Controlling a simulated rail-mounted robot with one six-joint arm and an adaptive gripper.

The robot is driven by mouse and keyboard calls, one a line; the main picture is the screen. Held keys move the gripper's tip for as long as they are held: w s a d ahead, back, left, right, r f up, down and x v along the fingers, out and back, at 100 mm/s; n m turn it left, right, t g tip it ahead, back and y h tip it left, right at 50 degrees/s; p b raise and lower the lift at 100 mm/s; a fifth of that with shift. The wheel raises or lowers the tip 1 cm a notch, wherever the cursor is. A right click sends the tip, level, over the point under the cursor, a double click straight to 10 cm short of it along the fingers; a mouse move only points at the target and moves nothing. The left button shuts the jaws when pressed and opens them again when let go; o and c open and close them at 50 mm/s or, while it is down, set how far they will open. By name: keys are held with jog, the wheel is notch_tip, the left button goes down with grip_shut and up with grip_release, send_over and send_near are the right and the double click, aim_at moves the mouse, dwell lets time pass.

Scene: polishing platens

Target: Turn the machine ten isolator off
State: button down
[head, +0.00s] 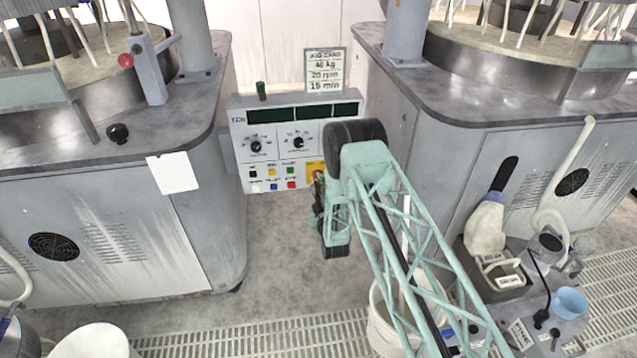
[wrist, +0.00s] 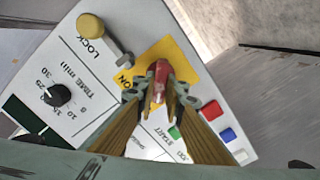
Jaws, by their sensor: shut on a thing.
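The machine ten control panel (head: 240,170) hangs between two grey machines in the head view, with TEN at its top left. Its isolator is a red handle (wrist: 161,68) on a yellow plate (wrist: 182,52) in the wrist view. The word ON shows at the plate's lower left edge. My gripper (wrist: 159,92) is shut on the red handle, one finger on each side. A yellow knob on a metal stem (wrist: 91,27) stands beside the plate, near the word LOCK. In the head view my arm hides most of the isolator; a corner of the yellow plate (head: 313,166) shows.
Dials and coloured buttons (wrist: 209,110) sit close to my fingers on the panel. A job card (head: 325,70) stands on top of it. Machine cabinets (head: 400,110) flank the panel. A cart with tools (head: 530,285) stands at lower right.

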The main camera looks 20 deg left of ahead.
dwell(0.3)
jog(key=c, duration=2.7)
grip_release()
jog(key=shift+s, duration=0.1)
jog(key=shift+v, duration=5.9)
